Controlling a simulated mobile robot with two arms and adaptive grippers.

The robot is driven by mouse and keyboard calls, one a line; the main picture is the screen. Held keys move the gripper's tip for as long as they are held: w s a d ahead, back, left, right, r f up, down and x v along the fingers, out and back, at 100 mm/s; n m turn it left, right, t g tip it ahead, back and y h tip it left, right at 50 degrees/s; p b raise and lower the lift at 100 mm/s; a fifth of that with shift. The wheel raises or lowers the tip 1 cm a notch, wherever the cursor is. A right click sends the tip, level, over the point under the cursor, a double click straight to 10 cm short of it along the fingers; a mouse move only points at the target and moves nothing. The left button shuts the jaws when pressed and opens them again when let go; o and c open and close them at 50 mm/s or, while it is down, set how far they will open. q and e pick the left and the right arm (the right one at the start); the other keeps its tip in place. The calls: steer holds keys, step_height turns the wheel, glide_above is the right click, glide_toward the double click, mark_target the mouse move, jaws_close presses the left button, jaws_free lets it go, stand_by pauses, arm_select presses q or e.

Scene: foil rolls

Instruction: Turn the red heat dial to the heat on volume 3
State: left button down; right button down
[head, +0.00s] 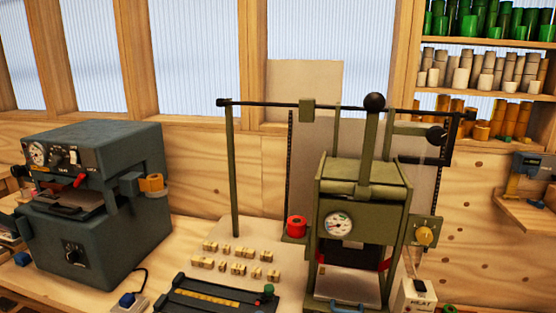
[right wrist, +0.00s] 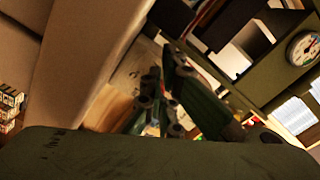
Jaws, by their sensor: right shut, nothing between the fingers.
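A white box marked HEAT (head: 416,298) stands at the lower right of the head view, right of the olive green press (head: 365,207). The frame's bottom edge cuts it off, and I cannot make out a red dial on it. My right gripper (right wrist: 163,88) shows in the right wrist view, shut and empty. The press's round white gauge (right wrist: 303,48) is at the right of that view; it also shows in the head view (head: 338,224). I cannot tell whether the gripper touches anything. My left gripper is not in view.
A dark grey machine (head: 105,200) stands at the left. A red roll (head: 297,227) sits beside the press. Several small brass type blocks (head: 236,266) lie on the bench, behind a dark tray (head: 205,300). Shelves of rolls (head: 487,45) are at the upper right.

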steer(key=shift+d+r+p, duration=0.15)
steer(key=shift+d+p, duration=0.1)
steer(key=shift+p, duration=0.05)
steer(key=shift+a+f, duration=0.15)
steer(key=shift+f, duration=0.05)
stand_by(0.4)
steer(key=shift+a+f, duration=0.15)
steer(key=shift+a, duration=0.15)
steer(key=shift+p+v, duration=0.45)
steer(key=shift+v, duration=2.4)
steer(key=shift+a, duration=0.15)
